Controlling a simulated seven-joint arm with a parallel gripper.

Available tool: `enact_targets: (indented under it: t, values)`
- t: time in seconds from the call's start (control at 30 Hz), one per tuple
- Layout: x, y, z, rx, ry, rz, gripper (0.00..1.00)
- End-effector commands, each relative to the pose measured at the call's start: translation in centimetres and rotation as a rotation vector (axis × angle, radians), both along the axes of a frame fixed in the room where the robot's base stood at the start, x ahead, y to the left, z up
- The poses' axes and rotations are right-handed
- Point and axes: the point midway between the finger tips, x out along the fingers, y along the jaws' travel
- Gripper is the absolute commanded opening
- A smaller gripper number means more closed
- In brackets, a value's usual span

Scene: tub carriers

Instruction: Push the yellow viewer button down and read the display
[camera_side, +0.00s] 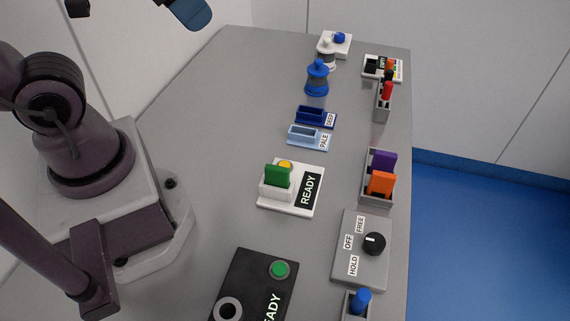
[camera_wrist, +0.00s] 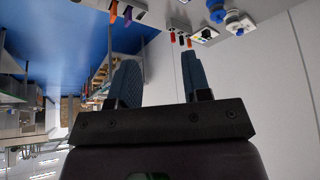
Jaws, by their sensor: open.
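The viewer (camera_side: 294,204) is a white box on the grey table in the side view. Its yellow button (camera_side: 286,164) is round and partly hidden behind a green card (camera_side: 278,176) standing in the viewer's slot. Its black display (camera_side: 310,190) reads "READY". My gripper (camera_wrist: 163,72) is open in the wrist view, with two blue fingers apart and nothing between them. In the side view only parts of it show at the top left edge, high up and well away from the viewer.
Pale and dark blue trays (camera_side: 308,146), a blue-topped jar (camera_side: 317,78) and a rack with purple and orange cards (camera_side: 376,200) surround the viewer. A grey dial box (camera_side: 347,270) and a black box with a green button (camera_side: 252,268) stand nearer. The table's left back is clear.

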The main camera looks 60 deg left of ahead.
Motion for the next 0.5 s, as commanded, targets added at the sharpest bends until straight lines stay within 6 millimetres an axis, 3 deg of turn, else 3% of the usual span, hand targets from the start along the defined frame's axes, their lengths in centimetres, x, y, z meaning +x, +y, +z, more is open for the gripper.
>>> enact_targets:
  t: [0.27,0.47,0.5]
  values:
    - [0.0,0.0,0.0,0.0,0.0,0.0,0.44]
    - [0.2,-0.1,-0.7,0.0,0.038,-0.006,0.0]
    - [0.4,-0.1,-1.2,0.0,0.06,-0.008,0.0]
